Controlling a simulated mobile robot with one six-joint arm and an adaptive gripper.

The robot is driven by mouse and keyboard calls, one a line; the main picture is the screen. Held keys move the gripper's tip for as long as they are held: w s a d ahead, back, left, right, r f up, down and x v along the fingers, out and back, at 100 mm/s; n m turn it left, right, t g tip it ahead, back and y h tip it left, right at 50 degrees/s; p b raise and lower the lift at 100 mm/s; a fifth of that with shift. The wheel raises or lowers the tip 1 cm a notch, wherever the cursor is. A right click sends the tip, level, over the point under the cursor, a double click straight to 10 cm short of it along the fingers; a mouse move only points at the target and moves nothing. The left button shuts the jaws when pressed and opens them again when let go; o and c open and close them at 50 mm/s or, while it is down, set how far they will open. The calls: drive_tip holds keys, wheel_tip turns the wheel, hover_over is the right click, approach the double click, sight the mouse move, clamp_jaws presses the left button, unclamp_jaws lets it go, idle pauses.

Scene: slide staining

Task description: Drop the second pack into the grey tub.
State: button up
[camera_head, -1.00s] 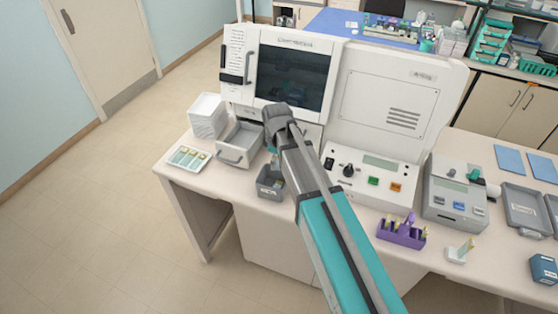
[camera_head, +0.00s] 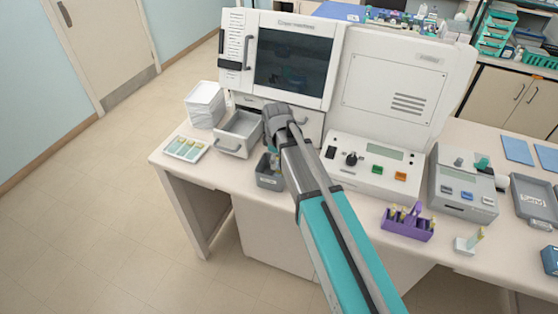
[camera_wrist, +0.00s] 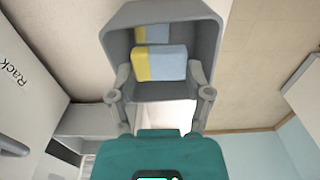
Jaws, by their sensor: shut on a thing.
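The grey tub (camera_head: 267,180) stands on the counter near its front edge, partly hidden by my arm in the head view. In the wrist view, the tub (camera_wrist: 205,25) opens around two yellow and light-blue packs. The nearer pack (camera_wrist: 160,64) lies between the fingertips of my gripper (camera_wrist: 158,76), which is shut on it at the tub's mouth. The other pack (camera_wrist: 153,33) is deeper in the tub. I cannot tell how far the held pack is inside. My fingers are mostly hidden in the head view.
An open grey drawer (camera_head: 238,133) of the white machine (camera_head: 290,60) is just behind-left of the tub. A tray of slides (camera_head: 185,148) lies at the left corner. A purple rack (camera_head: 408,224) and a control panel (camera_head: 375,165) are to the right.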

drive_tip(key=o, duration=1.1)
drive_tip(key=shift+w, duration=0.15)
drive_tip(key=shift+d, duration=0.1)
drive_tip(key=s+d+m, duration=0.4)
drive_tip(key=d, duration=0.2)
drive_tip(key=s+d+f+m+b, duration=0.1)
drive_tip(key=s+d+m, duration=0.4)
drive_tip(key=d, duration=0.2)
drive_tip(key=s+d+m, duration=0.4)
drive_tip(key=d+m, duration=0.1)
drive_tip(key=d, duration=0.2)
drive_tip(key=shift+s+d+f+b, duration=0.25)
drive_tip(key=shift+f+b, duration=0.1)
